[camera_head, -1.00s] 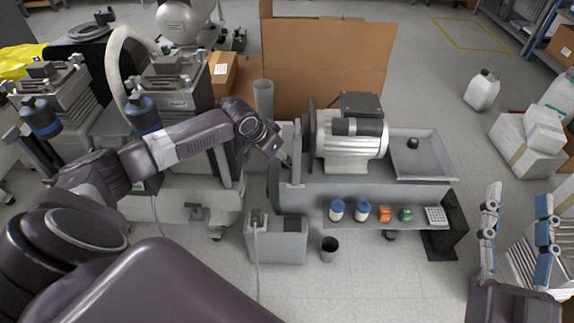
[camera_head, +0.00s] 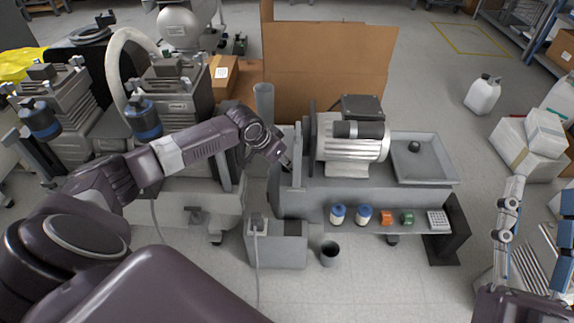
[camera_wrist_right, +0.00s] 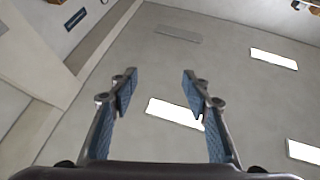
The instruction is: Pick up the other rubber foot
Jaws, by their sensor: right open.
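A small dark rubber foot (camera_head: 414,146) lies in the grey tray (camera_head: 440,179) at the right end of the bench, beside the motor (camera_head: 350,140). My left gripper (camera_head: 287,163) is at the bench's left end, next to an upright grey plate; its fingers are too small and partly hidden to read. My right gripper (camera_head: 535,210) is raised at the lower right, apart from the tray. It is open and empty, and its two fingers (camera_wrist_right: 158,92) stand apart in the right wrist view, pointing toward the ceiling.
Blue-lidded jars (camera_head: 338,214), an orange item (camera_head: 387,218), a green item (camera_head: 407,218) and a keypad-like item (camera_head: 437,220) stand on the front ledge. A dark bin (camera_head: 329,252) is on the floor. White boxes (camera_head: 529,145) stand at the right.

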